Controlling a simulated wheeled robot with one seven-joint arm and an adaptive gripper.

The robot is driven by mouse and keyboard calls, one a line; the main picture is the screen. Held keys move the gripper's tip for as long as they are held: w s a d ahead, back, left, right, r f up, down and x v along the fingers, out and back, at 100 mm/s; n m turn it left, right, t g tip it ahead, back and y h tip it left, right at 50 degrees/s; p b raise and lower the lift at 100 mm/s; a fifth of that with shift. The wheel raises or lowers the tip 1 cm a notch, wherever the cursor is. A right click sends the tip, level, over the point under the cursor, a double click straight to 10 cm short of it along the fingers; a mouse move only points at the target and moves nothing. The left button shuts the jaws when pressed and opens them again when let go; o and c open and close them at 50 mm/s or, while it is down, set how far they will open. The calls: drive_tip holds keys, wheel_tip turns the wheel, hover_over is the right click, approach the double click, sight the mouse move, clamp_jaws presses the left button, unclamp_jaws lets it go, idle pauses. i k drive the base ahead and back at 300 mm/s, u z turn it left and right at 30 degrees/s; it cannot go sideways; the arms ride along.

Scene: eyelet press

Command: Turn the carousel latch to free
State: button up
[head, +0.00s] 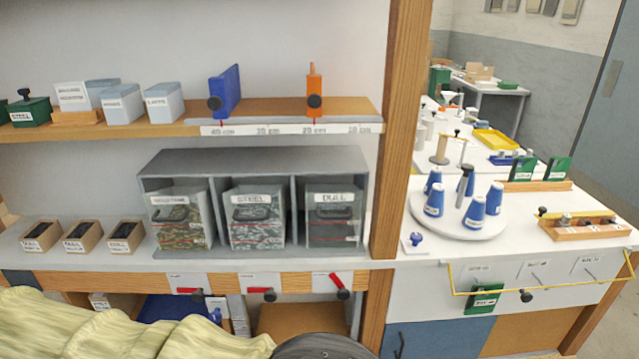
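The carousel (462,228) is a round white disc on the white counter at the right. Several blue cones with white labels stand on it around a central post (463,184) with a dark top. A small blue knob (416,238) on a white plate sits at the disc's front left, near the wooden post; it looks like the latch. Its exact setting is too small to tell. My gripper is not in view. A dark grey rounded part at the bottom edge looks like part of my arm, well below and left of the carousel.
A wooden post (402,130) stands left of the carousel, beside a shelf with grey bins (258,218). A yellow rail (540,291) runs along the counter's front. A wooden block (585,228) lies right of the disc. Pale green ribbed fabric fills the lower left.

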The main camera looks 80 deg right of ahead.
sight(417, 238)
drive_tip(key=u, duration=0.05)
drive_tip(key=k, duration=0.9)
drive_tip(key=z, duration=1.2)
